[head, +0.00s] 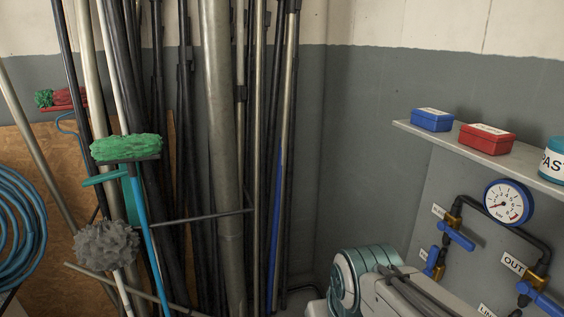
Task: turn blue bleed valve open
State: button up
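Several blue valve handles sit on the grey panel at the right of the head view. One blue handle (457,237) hangs slanting below a brass fitting on a black pipe, beside a small label (439,211) too small to read surely. A second blue handle (432,261) is lower left of it. A third blue handle (541,299) is at the lower right, by a label reading OUT (513,263). I cannot tell for sure which is the bleed valve or whether it is open. My arm shows at the bottom centre; my gripper is not in view.
A round gauge (508,203) is above the pipe. A shelf (480,149) holds a blue box (432,119), a red box (487,138) and a jar (553,160). Poles and brushes lean at the left, near a blue hose coil (20,225). Bare grey wall (365,150) lies between.

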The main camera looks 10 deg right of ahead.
aim_at(459, 239)
jog(key=z, duration=0.8)
jog(key=k, duration=0.45)
jog(key=z, duration=0.4)
jog(key=i, duration=0.5)
